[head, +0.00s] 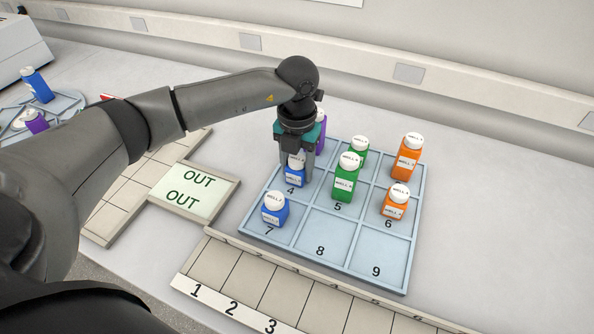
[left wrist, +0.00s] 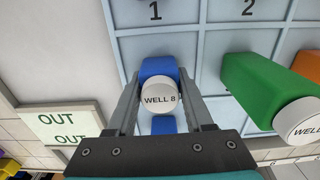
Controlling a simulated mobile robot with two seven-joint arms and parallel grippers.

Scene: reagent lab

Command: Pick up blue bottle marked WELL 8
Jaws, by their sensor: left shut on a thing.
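The blue bottle marked WELL 8 (left wrist: 158,70) has a white cap with its label facing the left wrist camera. In the head view this blue bottle (head: 294,177) is at compartment 4 of the light-blue numbered tray (head: 320,251), upright. My left gripper (head: 297,163) comes down on it from above, its fingers on either side of the bottle, shut on it. I cannot tell whether its base touches the tray. The left gripper (left wrist: 158,105) also shows in the left wrist view. My right gripper is not in view.
Another blue bottle (head: 274,210) stands in compartment 7. A green bottle (head: 345,182) is close by in 5, and an orange one (head: 395,206) in 6. A purple bottle (head: 322,137) is partly hidden behind my gripper. Compartments 8 and 9 are empty. An OUT mat (head: 232,188) lies left.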

